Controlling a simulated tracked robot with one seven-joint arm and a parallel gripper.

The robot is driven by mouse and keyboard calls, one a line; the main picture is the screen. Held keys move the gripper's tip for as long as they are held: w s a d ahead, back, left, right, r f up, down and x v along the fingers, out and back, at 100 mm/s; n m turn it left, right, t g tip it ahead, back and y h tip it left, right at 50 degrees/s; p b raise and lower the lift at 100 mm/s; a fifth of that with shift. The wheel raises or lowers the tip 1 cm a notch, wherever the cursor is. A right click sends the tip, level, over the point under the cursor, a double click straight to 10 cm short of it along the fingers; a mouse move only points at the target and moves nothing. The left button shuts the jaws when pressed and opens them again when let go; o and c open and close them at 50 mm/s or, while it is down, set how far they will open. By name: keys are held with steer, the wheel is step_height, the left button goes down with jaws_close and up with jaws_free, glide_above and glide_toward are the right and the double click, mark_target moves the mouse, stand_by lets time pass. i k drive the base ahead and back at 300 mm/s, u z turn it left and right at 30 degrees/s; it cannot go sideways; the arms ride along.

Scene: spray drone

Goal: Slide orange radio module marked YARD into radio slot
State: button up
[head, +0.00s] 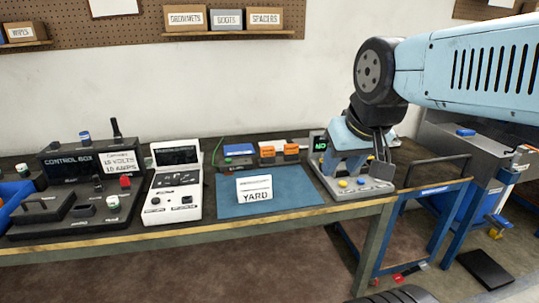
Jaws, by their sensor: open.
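Two orange modules, one on the left (266,150) and one on the right (291,149), sit in a rack at the back of the bench in the head view. Their labels are too small to read, so I cannot tell which is marked YARD. A white card (254,188) reading YARD stands on a blue mat. My gripper (356,172) is open, low over a grey fixture plate (362,190) with yellow and blue buttons. My gripper and wrist hide much of this fixture, and I cannot make out the radio slot.
A blue module (239,150) sits left of the orange ones. A small screen (319,146) shows green letters, apparently NO. A white instrument (174,182) and a black control box (75,180) stand to the left. The blue mat (292,190) is mostly clear around the card.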

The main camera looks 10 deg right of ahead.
mark_target(268, 150)
steer(key=u, duration=0.1)
steer(key=i, duration=0.95)
steer(key=z, duration=0.1)
